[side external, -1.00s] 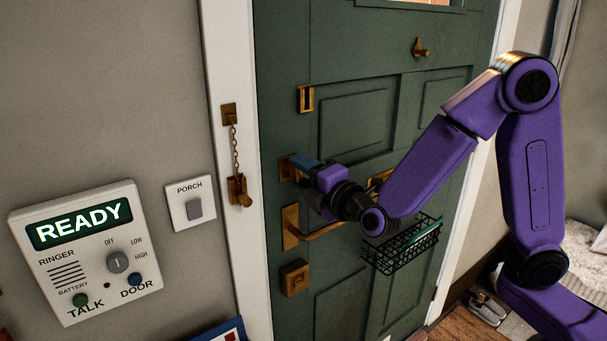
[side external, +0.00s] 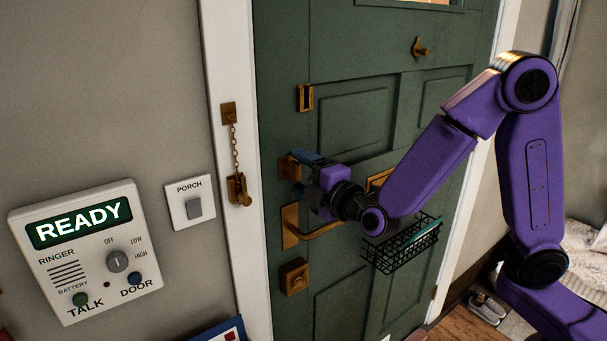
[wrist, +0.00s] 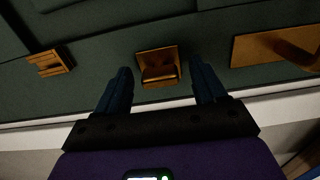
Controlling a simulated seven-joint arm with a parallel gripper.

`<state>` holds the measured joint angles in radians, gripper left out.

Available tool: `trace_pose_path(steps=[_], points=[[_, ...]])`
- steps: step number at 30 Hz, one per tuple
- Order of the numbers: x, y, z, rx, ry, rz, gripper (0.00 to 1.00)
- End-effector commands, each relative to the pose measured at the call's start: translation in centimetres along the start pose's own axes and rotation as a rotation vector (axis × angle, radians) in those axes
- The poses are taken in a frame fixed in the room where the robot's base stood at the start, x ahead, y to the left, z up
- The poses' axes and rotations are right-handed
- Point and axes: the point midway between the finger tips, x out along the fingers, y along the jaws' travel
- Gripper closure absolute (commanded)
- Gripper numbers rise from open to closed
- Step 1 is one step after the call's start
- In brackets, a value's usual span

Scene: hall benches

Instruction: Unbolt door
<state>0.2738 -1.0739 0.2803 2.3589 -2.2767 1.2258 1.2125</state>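The green door (side external: 350,130) is closed, with a brass thumb-turn bolt (side external: 287,167) near its left edge. In the wrist view the thumb-turn (wrist: 160,66) is a square plate with a raised bar across it. My gripper (side external: 305,174) is at the thumb-turn and partly hides it in the side view. In the wrist view my gripper (wrist: 160,82) is open, with one blue finger on each side of the turn. Gaps show between both fingers and the bar, so nothing is gripped.
A brass lever handle (side external: 316,232) sits just below my gripper, with a square lock (side external: 294,277) under it. A slotted brass plate (side external: 305,97) is above. A door chain (side external: 236,150) hangs on the white frame. A wire basket (side external: 400,250) is right of the lever.

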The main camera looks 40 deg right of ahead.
Motion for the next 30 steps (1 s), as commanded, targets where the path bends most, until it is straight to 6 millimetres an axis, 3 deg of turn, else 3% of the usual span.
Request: trace_pose_path(steps=[11,14,21,30], points=[[-0.5,0.1,-0.1,-0.001,0.002,0.002,0.3],[-1.5,0.1,-0.1,-0.001,0.004,0.002,0.3],[-6.3,0.1,-0.1,-0.002,0.008,0.002,0.3],[-8.7,0.0,-0.1,-0.001,0.004,0.001,0.3]])
